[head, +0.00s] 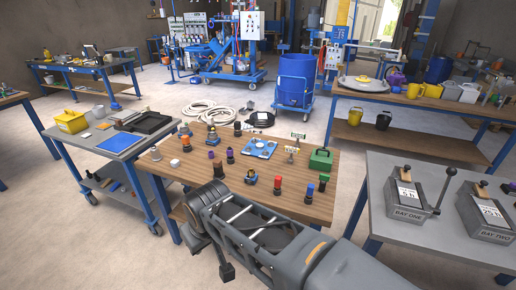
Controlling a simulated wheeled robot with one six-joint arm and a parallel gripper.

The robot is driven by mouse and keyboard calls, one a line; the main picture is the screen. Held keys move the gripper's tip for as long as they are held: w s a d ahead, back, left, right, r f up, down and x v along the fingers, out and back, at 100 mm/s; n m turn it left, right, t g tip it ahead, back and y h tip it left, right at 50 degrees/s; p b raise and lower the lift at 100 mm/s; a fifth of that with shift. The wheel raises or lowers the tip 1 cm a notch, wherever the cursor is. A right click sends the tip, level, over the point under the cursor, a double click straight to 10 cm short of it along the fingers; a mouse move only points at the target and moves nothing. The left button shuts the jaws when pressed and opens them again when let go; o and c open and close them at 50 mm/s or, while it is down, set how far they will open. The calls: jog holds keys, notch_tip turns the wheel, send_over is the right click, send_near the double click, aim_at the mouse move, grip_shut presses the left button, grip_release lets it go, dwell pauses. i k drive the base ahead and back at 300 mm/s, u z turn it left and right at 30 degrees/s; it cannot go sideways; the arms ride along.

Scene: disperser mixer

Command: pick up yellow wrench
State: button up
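I cannot pick out a yellow wrench in the head view. Small items on the wooden table (225,172) are too small to name surely, and my arm covers the table's near part. My dark grey arm reaches in from the lower right and folds over the table's near edge. I cannot make out my gripper's fingers.
A grey cart (130,150) at left carries a yellow bin (71,122), a blue mat (119,142) and a black tray. A grey bench (400,233) at right holds two lever boxes. A blue drum (295,80) stands behind; floor shows between the tables.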

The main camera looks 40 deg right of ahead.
aim_at(291, 150)
jog(key=i, duration=0.8)
jog(key=z, duration=0.95)
jog(key=i, duration=0.65)
jog(key=z, duration=0.7)
